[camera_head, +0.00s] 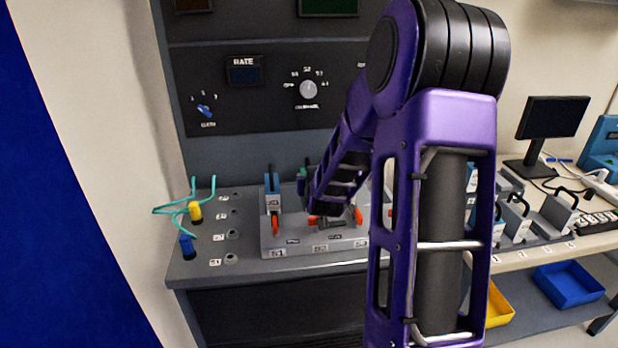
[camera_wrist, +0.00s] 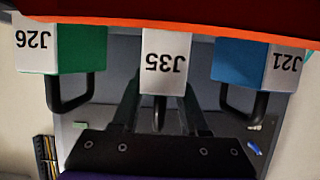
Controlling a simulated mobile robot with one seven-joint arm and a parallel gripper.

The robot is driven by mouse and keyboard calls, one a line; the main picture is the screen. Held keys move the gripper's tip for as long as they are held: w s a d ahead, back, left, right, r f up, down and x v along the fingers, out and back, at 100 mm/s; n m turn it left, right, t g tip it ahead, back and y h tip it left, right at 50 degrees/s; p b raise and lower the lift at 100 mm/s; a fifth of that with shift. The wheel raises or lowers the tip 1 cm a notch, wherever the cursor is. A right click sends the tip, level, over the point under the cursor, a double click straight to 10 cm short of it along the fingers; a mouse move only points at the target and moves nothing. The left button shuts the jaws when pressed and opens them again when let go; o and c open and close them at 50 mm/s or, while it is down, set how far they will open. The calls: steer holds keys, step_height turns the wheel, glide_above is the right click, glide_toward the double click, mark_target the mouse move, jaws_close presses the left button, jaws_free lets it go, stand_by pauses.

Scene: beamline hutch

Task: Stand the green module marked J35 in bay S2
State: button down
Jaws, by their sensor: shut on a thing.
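The J35 module (camera_wrist: 164,62) shows its white label face upside down in the middle of the wrist view. My gripper (camera_wrist: 157,116) is shut on its black handle. In the head view, a little green (camera_head: 302,176) shows beside my wrist, behind bay S2 (camera_head: 320,247); my arm hides most of the module. I cannot tell whether it is fully seated. On either side in the wrist view are a green module marked J26 (camera_wrist: 80,47) and a blue one marked J21 (camera_wrist: 240,62). The blue module (camera_head: 271,183) stands in bay S1 (camera_head: 278,253).
Bay S1 has a red upright lever (camera_head: 275,225); the red lever at S2 (camera_head: 318,221) lies sideways. Yellow (camera_head: 195,211) and blue (camera_head: 187,246) plugs with teal cables stand at the left. More modules (camera_head: 516,215) stand on the right bench. A control panel (camera_head: 265,85) rises behind.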

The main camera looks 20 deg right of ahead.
steer(key=shift+f+b, duration=0.3)
steer(key=shift+b, duration=0.1)
stand_by(0.4)
steer(key=shift+c, duration=1.8)
jaws_free()
steer(key=shift+s, duration=0.1)
